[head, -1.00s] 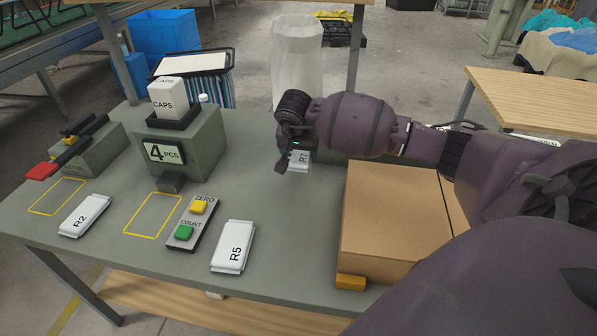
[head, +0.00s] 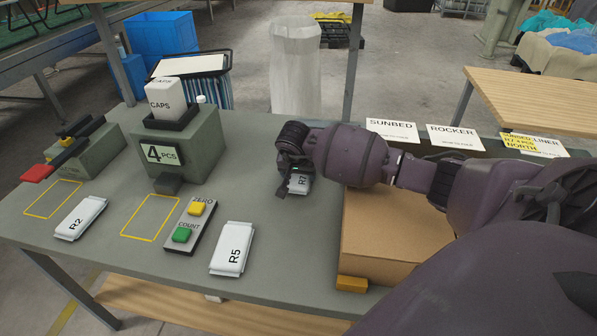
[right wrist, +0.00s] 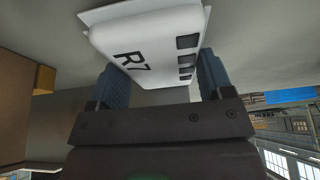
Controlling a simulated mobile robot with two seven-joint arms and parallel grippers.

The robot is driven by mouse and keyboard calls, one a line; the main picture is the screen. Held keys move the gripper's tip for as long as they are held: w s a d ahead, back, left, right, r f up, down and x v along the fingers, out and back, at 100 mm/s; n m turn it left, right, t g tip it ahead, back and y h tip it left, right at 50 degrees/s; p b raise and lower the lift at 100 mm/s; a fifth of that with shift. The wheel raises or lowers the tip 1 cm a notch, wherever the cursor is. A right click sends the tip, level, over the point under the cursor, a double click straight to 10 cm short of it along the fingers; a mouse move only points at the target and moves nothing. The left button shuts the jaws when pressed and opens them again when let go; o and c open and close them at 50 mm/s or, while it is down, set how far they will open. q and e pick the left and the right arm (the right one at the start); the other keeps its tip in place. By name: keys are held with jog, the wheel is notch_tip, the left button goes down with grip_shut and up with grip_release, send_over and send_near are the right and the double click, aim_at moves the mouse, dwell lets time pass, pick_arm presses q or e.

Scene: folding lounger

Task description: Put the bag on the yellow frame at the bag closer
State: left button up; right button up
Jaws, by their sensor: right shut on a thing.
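My right gripper (head: 290,184) is shut on a white bag marked R7 (head: 300,184), low over the table left of the cardboard box. In the right wrist view, bag R7 (right wrist: 148,48) sits between the two blue fingers, with dark windows on its face. Whether it touches the table I cannot tell. The bag closer (head: 80,150), with a red lever, stands at the far left. Its yellow frame (head: 53,199) on the table in front of it is empty. Bag R2 (head: 80,218) lies just right of that frame. My left gripper is not in view.
The green counter (head: 185,145) reads 4 PCS and has a second, empty yellow frame (head: 150,222) before it. A button box (head: 189,222) and bag R5 (head: 232,248) lie in front.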

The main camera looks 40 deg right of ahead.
jog(key=shift+f, duration=0.15)
jog(key=o, duration=1)
